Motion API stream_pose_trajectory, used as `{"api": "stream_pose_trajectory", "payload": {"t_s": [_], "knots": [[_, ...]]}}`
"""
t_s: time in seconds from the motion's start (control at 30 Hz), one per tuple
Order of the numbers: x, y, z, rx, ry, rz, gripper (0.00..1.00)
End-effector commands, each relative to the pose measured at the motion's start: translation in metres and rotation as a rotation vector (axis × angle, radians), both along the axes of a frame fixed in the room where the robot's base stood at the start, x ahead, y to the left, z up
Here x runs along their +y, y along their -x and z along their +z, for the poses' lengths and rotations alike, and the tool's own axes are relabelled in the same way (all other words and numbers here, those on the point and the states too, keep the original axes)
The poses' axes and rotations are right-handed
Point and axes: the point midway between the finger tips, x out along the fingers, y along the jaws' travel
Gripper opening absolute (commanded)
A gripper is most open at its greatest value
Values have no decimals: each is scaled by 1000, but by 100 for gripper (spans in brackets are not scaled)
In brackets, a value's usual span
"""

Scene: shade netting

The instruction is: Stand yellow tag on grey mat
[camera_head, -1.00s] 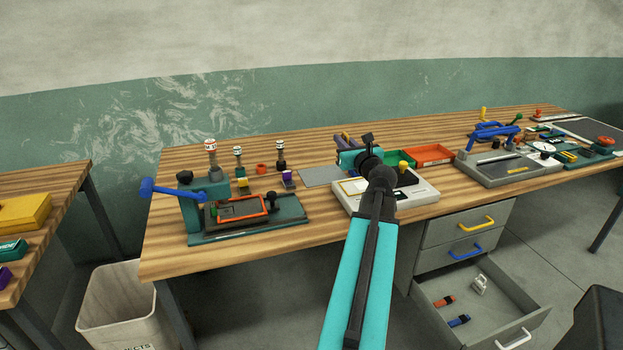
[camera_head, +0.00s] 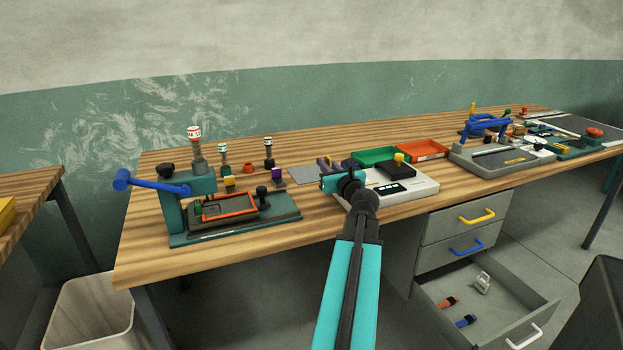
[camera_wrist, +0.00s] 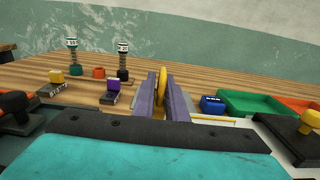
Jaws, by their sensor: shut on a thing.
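My gripper (camera_head: 322,165) is in the middle of the head view, above the bench between a flat grey mat (camera_head: 302,176) and a white device. In the wrist view its two purple-grey fingers (camera_wrist: 163,100) are shut on the yellow tag (camera_wrist: 162,85). The tag shows as a thin, upright yellow edge between the fingers; its lower part is hidden. In the head view I cannot make out the tag. The grey mat lies bare on the wood, just left of the fingers. I cannot make it out in the wrist view.
A teal press (camera_head: 235,225) with a blue lever stands to the left. Stamps, a yellow block (camera_head: 229,183) and a purple block (camera_head: 278,175) stand behind it. The white device (camera_head: 415,188), green tray (camera_head: 380,156) and red tray (camera_head: 422,149) are to the right. A drawer (camera_head: 485,300) hangs open below.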

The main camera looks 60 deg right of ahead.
Motion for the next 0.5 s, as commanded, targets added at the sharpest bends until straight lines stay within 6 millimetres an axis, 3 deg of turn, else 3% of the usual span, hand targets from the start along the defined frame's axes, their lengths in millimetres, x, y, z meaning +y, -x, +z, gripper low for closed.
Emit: {"api": "stream_pose_trajectory", "payload": {"t_s": [0.5], "knots": [[-3, -10, -1, 0, 0, 3, 0]]}}
